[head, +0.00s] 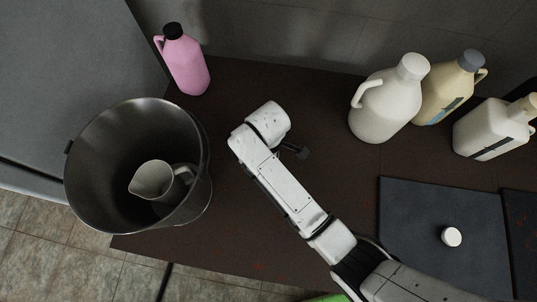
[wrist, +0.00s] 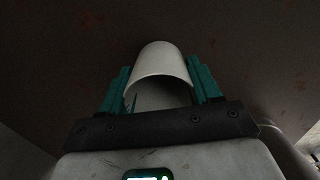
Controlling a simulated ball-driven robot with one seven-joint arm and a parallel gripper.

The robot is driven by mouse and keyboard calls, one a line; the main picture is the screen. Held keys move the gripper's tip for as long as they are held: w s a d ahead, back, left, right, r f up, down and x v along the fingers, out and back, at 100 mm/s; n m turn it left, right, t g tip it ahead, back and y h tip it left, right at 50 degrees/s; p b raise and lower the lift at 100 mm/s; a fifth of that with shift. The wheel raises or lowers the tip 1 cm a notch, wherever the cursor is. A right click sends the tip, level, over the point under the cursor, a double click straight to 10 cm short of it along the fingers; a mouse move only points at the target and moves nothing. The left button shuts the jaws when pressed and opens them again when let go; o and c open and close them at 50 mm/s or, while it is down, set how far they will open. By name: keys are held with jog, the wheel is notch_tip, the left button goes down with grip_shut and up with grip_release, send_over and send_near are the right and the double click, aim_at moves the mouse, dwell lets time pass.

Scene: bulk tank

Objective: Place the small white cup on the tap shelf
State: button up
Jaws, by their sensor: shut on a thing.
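The small white cup (wrist: 160,68) is between the two teal fingers of my gripper (wrist: 161,88) in the wrist view. The gripper is shut on it, one finger at each side. Its curved outer wall and part of its hollow inside show. In the head view my arm reaches over the dark brown counter, and its wrist hides the cup and most of the gripper. I cannot make out a tap shelf in either view.
A steel bucket (head: 74,185) with a pale jug (head: 152,180) inside stands left. A pink bottle (head: 187,66) stands behind it. A white jug (head: 385,105) and other bottles stand back right. A white round piece (head: 451,237) lies on a dark mat (head: 410,215). Counter between is clear.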

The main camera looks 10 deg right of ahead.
jog(key=o, duration=1)
jog(key=shift+f, duration=0.1)
jog(key=shift+o, duration=0.2)
notch_tip(320, 180, up, 12)
jog(key=shift+p, duration=0.35)
jog(key=s+d+f+m, duration=0.3)
jog(key=s+d+m, duration=0.3)
jog(key=s+d, duration=0.3)
jog(key=shift+d+f+m+y, duration=0.3)
jog(key=shift+d+f+m, duration=0.1)
jog(key=shift+d, duration=0.5)
jog(key=s+d+m, duration=0.2)
jog(key=s+d, duration=0.1)
jog(key=s, duration=0.1)
jog(key=s+d+m, duration=0.3)
jog(key=s, duration=0.1)
jog(key=s+d+r+m+t, duration=0.1)
jog(key=s+d+m, duration=0.1)
jog(key=s+d, duration=0.2)
jog(key=shift+m+h, duration=0.3)
jog(key=shift+h, duration=0.1)
